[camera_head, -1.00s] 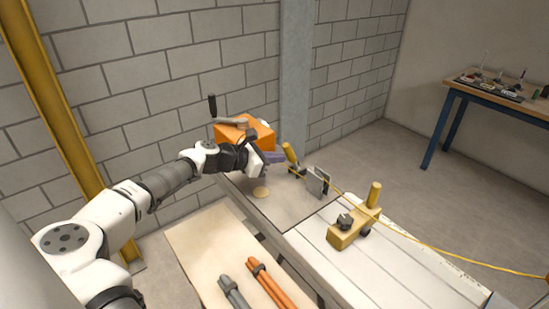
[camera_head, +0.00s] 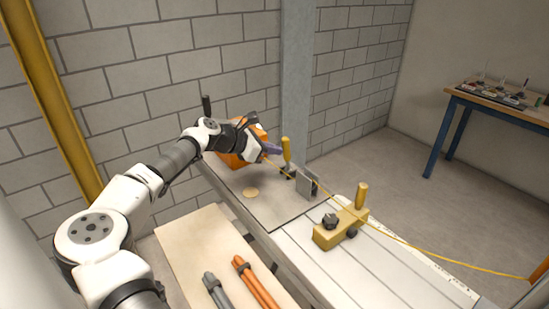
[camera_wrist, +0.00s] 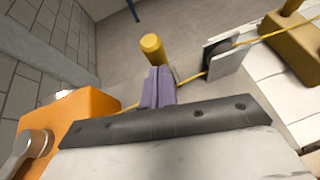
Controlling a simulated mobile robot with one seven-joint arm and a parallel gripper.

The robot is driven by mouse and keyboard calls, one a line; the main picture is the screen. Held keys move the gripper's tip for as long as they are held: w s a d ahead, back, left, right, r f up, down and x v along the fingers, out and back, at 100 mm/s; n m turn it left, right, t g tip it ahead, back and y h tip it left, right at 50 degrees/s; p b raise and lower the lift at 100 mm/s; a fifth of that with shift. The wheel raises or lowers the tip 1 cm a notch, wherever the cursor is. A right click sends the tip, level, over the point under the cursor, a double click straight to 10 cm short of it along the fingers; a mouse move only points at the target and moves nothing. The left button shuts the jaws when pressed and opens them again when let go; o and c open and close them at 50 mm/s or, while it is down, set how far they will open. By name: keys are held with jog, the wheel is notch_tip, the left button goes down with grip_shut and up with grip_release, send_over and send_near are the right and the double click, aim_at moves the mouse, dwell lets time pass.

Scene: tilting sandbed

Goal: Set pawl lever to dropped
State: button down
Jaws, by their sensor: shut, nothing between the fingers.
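The lever with a yellow grip (camera_head: 286,150), which I take for the pawl lever, stands about upright on the metal plate beside the orange winch housing (camera_head: 238,158). Its yellow grip also shows in the wrist view (camera_wrist: 152,48), just beyond my fingers. My gripper (camera_head: 272,149) has purple fingers, shut and empty. They are just left of the lever, at or very near it; I cannot tell whether they touch. In the wrist view the closed fingers (camera_wrist: 157,88) hide the lever's lower part. The pawl itself is not visible.
A yellow rope (camera_head: 400,238) runs from the winch past a grey bracketed pulley (camera_head: 307,184) to the right. A yellow block with an upright handle (camera_head: 340,227) stands on the white slatted bed. A grey column (camera_head: 296,80) rises behind the lever. Orange bars (camera_head: 255,280) lie on the board in front.

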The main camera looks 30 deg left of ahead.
jog(key=w+d+r+g+b, duration=0.1)
jog(key=w+d, duration=0.1)
jog(key=w, duration=0.4)
jog(key=shift+r, duration=0.3)
jog(key=shift+w+d+r, duration=0.15)
jog(key=shift+w+d, duration=0.1)
jog(key=shift+w, duration=0.05)
dwell(0.4)
jog(key=shift+s+r, duration=0.1)
